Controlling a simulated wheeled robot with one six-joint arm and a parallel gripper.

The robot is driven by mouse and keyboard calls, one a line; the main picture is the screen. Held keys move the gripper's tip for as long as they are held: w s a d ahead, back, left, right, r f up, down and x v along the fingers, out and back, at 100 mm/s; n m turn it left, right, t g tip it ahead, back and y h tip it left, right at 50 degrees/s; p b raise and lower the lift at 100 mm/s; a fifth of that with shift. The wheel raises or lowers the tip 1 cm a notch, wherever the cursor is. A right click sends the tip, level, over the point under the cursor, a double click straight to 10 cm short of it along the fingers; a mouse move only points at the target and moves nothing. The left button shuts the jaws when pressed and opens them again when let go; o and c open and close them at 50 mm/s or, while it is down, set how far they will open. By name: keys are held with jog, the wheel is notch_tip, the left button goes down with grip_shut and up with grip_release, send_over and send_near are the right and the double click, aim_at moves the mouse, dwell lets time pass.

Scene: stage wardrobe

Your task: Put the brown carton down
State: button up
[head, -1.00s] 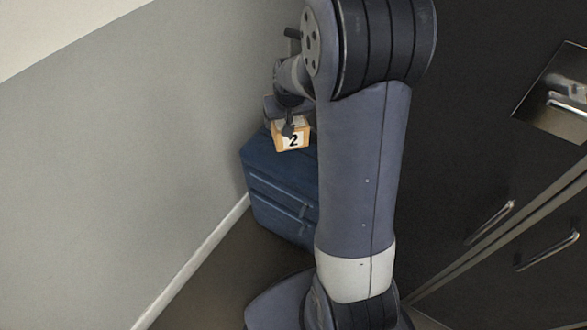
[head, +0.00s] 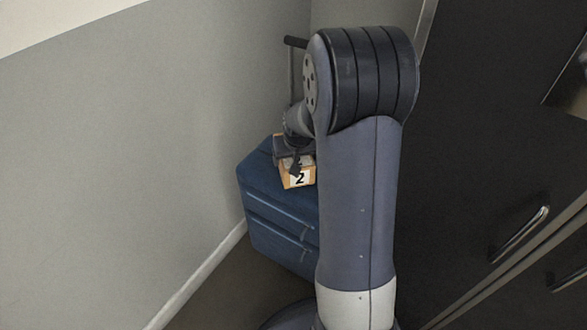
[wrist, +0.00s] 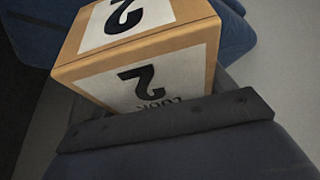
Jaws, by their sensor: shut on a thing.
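The brown carton (head: 298,177) has white labels with a black "2". In the head view it shows at the top of the blue suitcase (head: 277,220), near its upper face; I cannot tell whether it touches the suitcase. My gripper (head: 294,160) is shut on the carton, with a dark finger across its near side. In the wrist view the carton (wrist: 175,45) fills the top middle, with two labelled faces showing, and a dark gripper part covers its lower edge. Blue fabric shows behind it. My arm hides the suitcase's right side.
A grey wall (head: 130,150) stands close on the left of the suitcase. The suitcase's pull handle (head: 293,42) sticks up behind the carton. Dark cabinets with metal handles (head: 520,235) stand on the right. A strip of brown floor (head: 215,290) is bare at the front.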

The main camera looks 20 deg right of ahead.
jog(key=shift+f+b, duration=0.45)
jog(key=shift+f, duration=1.25)
jog(key=shift+f, duration=0.2)
jog(key=o, duration=1.2)
jog(key=shift+c, duration=0.2)
jog(key=shift+r, duration=0.15)
jog(key=shift+s+r, duration=0.1)
jog(key=shift+r, duration=0.25)
jog(key=p+v, duration=0.3)
jog(key=v, duration=0.8)
jog(key=shift+r, duration=0.2)
